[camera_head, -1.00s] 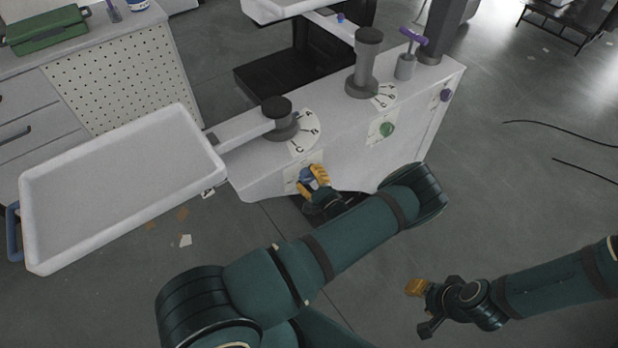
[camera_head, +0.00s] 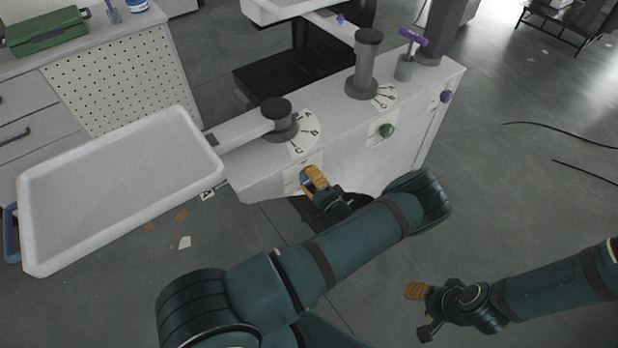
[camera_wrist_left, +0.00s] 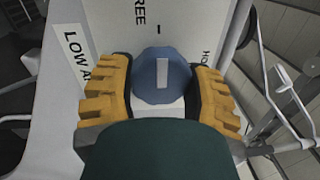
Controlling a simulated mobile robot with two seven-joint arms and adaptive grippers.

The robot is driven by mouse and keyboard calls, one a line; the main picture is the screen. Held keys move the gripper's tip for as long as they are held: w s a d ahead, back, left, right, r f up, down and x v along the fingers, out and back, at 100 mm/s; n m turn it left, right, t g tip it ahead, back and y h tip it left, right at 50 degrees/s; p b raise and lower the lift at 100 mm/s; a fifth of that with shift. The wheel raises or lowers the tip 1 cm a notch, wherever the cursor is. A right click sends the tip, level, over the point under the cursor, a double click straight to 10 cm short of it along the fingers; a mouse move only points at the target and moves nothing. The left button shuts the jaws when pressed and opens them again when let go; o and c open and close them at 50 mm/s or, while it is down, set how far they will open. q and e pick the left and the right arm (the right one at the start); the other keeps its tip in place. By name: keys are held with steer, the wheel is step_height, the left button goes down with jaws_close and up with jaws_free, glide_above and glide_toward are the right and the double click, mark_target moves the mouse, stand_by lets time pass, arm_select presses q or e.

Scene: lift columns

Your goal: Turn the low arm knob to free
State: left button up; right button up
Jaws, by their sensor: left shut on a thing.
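The low arm knob (camera_wrist_left: 162,76) is blue with a white stripe and sits on a pale plate on the cabinet's front face. In the left wrist view the stripe points up the picture, towards a short dark tick beside the word FREE. My left gripper (camera_head: 312,181) has its orange fingers on both sides of the knob and is shut on it; the fingers also show in the left wrist view (camera_wrist_left: 164,97). They hide most of the knob in the head view. My right gripper (camera_head: 422,310) is apart at lower right, open and empty.
The white cabinet (camera_head: 345,150) carries a green knob (camera_head: 386,131), a purple knob (camera_head: 446,96) and dark posts. A white tray (camera_head: 120,262) on an arm extends left. A green toolbox (camera_head: 47,32) stands on the bench. Floor between my arms is clear.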

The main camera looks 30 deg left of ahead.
arm_select(q)
steer(key=o, duration=1.2)
steer(key=shift+o, duration=0.2)
steer(key=shift+d, duration=0.1)
steer(key=v, duration=1.2)
